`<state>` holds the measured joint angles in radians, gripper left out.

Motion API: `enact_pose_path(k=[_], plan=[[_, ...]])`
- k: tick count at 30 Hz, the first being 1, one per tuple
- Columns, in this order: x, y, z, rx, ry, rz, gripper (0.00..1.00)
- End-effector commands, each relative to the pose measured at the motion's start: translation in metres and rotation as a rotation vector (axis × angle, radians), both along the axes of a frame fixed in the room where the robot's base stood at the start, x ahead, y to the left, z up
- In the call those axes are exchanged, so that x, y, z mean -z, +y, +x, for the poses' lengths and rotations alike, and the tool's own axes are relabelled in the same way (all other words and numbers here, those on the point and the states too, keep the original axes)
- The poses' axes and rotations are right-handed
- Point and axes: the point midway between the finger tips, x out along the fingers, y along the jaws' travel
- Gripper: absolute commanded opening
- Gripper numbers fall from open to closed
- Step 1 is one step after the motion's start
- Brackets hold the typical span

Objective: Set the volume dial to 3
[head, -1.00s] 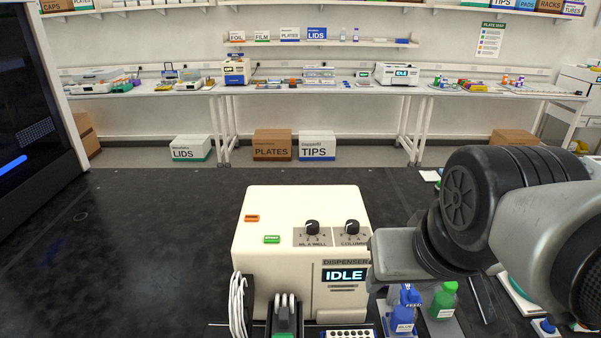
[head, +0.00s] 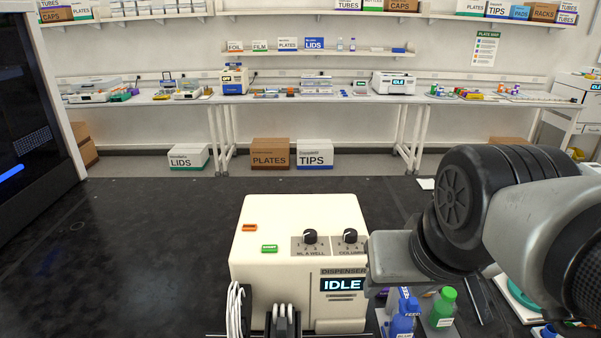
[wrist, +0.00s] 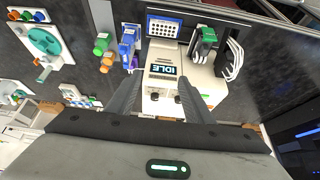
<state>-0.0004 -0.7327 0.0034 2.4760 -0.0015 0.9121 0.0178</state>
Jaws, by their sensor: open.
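The cream dispenser (head: 250,215) stands on the dark bench, its screen (head: 342,285) reading IDLE. The volume dial (head: 310,237), a black knob labelled for volume per well, sits on its sloped panel. The columns dial (head: 350,236) is to its right. I cannot read the volume dial's setting. In the wrist view the dispenser is upside down; the volume dial (wrist: 178,98) and columns dial (wrist: 154,97) show small between the fingers. My gripper (wrist: 160,84) is open and empty, apart from the dials as far as I can tell. Its fingers are hidden in the head view.
A dark-screened machine (head: 30,110) stands at far left.

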Motion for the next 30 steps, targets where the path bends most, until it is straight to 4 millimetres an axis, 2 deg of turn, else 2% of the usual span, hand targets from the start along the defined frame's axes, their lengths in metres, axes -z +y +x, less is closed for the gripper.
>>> enact_pose_path(k=[5, 9, 15, 19, 24, 30], plan=[[-0.027, 0.009, 0.040, 0.094, 0.055, 0.032, 0.47], [-0.053, 0.025, 0.091, 0.226, 0.123, 0.075, 0.47], [-0.071, 0.053, 0.166, 0.429, 0.217, 0.142, 0.47], [-0.068, 0.072, 0.213, 0.571, 0.278, 0.188, 0.47], [-0.052, 0.090, 0.262, 0.756, 0.355, 0.241, 0.47], [-0.035, 0.098, 0.290, 0.899, 0.409, 0.280, 0.47]])
